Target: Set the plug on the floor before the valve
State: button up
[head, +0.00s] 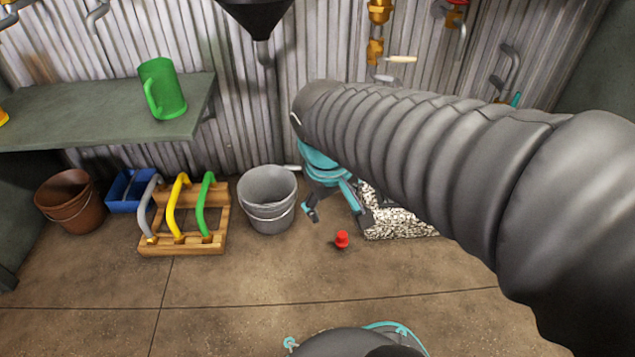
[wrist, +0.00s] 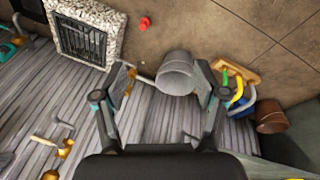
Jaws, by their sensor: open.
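The small red plug (head: 342,239) stands on the brown floor in front of the speckled stone surround. It also shows in the wrist view (wrist: 144,24), beyond my fingertips. My gripper (head: 338,216) is open and empty, its fingers pointing down above the floor just behind the plug in the head view. In the wrist view my gripper (wrist: 165,76) has its fingers wide apart and nothing between them touches them. A brass valve (head: 376,48) with a cream lever is on the corrugated wall. Another brass fitting with a red top (head: 457,4) is cut by the upper edge.
A grey bucket (head: 268,205) stands left of my gripper. Further left are a wooden rack (head: 185,247) with coloured handles, a blue bin (head: 124,187) and a brown bucket (head: 72,207). The stone surround (wrist: 113,40) has a dark grate. Floor in front is clear.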

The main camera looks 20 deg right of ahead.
jog(key=s+a+r+m+t+y, duration=0.1)
jog(key=s+r+t, duration=0.1)
jog(key=s, duration=0.3)
jog(key=shift+s+a+r+m+t+y, duration=0.2)
jog(key=shift+a+r+m+t+y, duration=0.15)
jog(key=shift+t, duration=0.25)
